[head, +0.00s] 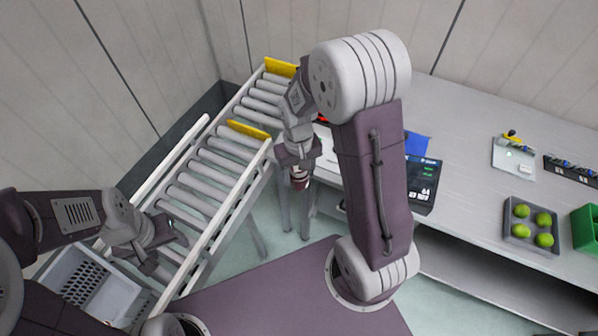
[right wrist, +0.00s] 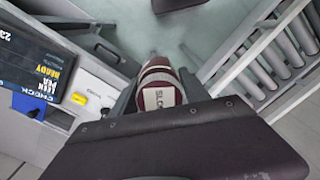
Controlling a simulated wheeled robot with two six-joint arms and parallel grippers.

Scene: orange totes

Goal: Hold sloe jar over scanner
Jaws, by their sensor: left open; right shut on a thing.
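My right gripper (head: 299,153) is shut on the sloe jar (head: 299,180), a dark red jar with a pale band. In the right wrist view the jar (right wrist: 159,84) shows a label whose visible letters read "SLO". It is held over the gap between the roller conveyor and the counter, clear of both. A dark checking unit with a lit screen (head: 424,183) stands on the counter, right of the jar; its screen (right wrist: 28,66) also shows in the right wrist view. A scanner window cannot be made out; my arm hides part of the counter. My left gripper (head: 166,243) is open and empty.
The roller conveyor (head: 212,170) with yellow end stops runs left of the jar. A grey crate (head: 88,287) stands low at left. On the counter (head: 470,130) are a tray of green fruit (head: 531,227), a green bin (head: 588,226) and a pale board (head: 513,158).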

